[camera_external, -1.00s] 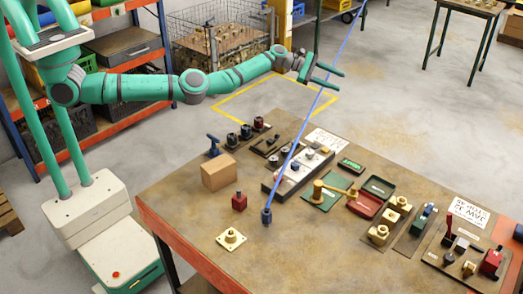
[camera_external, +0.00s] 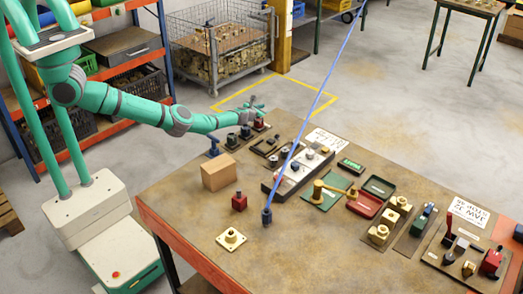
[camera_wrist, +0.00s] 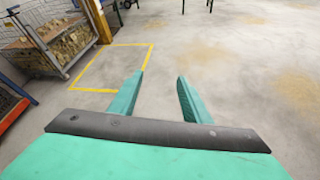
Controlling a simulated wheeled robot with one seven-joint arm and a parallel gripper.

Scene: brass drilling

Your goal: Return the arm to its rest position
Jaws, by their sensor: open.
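My green arm reaches right from its column in the external view, sloping down towards the back left corner of the workbench (camera_external: 170,195). My gripper (camera_external: 262,107) is at the arm's end, near the bench's back edge, beside the small dark fixtures there. In the wrist view my gripper (camera_wrist: 160,95) shows two green fingers spread apart with only bare floor between and beyond them. It holds nothing. I cannot tell its exact height above the bench from the external view.
The bench carries a cardboard box (camera_external: 218,172), a red block (camera_external: 239,202), a brass flanged part (camera_external: 231,239), a green tray (camera_external: 378,187) and a red tray (camera_external: 364,205). A blue cable (camera_external: 315,108) runs down to the bench. A wire cage (camera_external: 215,50) stands behind on the floor.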

